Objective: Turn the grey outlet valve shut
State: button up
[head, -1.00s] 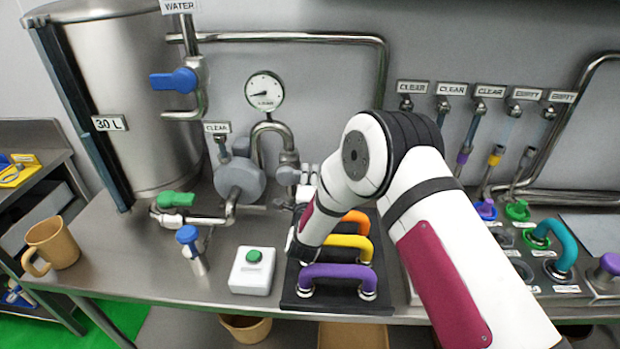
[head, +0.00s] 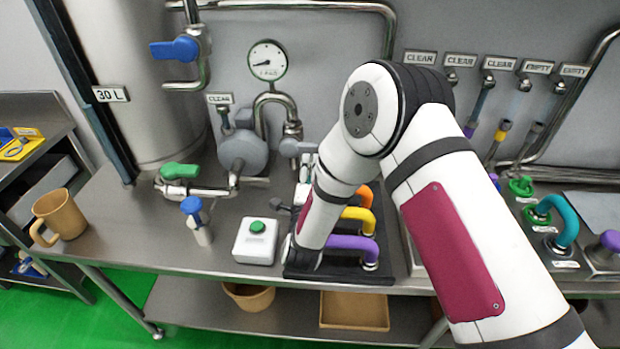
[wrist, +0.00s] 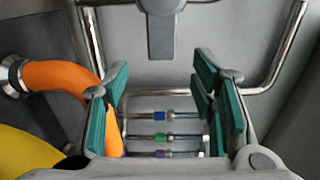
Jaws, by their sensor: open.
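The grey outlet valve (head: 297,148) is on the steel pipe to the right of the round grey pump, below the gauge. Its grey lever points to the right in the head view. In the wrist view a grey lever (wrist: 160,32), which looks like this valve, hangs down at the top centre. My gripper (wrist: 165,85) is open with green-lined fingers and nothing between them. The lever is beyond the fingertips, apart from them. In the head view my arm hides most of the gripper.
Orange (head: 365,195), yellow (head: 360,217) and purple (head: 352,243) arched handles stand on a black base close to my arm.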

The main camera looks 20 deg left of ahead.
jog(key=shift+v, duration=1.25)
